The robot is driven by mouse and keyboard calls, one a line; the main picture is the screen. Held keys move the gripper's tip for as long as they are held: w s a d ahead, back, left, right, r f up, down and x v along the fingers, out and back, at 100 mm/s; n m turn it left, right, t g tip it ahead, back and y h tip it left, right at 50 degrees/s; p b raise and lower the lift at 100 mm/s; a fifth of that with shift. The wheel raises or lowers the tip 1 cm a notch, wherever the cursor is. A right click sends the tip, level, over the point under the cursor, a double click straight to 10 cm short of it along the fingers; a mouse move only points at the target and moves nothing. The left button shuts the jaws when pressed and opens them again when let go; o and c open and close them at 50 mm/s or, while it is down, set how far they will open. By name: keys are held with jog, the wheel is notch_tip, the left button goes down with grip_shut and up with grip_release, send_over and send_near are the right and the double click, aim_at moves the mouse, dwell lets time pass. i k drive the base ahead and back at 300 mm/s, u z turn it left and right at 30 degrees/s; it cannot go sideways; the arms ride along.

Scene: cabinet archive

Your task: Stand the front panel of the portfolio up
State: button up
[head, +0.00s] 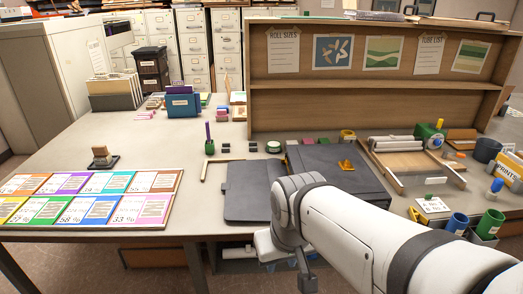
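A dark grey portfolio (318,160) lies flat near the table's front edge, with a small orange piece (346,164) on its upper face. My arm covers its near left part. A thinner dark grey panel (249,187) lies flat just left of it; I cannot tell whether the two are joined or which one is the front panel. My gripper (306,282) shows only in part at the bottom middle, in front of the table edge and apart from the portfolio. Whether its fingers are open or shut is not clear.
A wooden shelf unit (370,92) stands behind. A wooden tray (405,160) is right of the portfolio, with blue and green cups (457,223) farther right. Coloured cards (90,198) and a stamp (102,157) lie left. Bare tabletop (165,140) is left of centre.

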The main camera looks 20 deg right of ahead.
aim_at(358, 180)
jog(key=i, duration=1)
jog(key=u, duration=0.05)
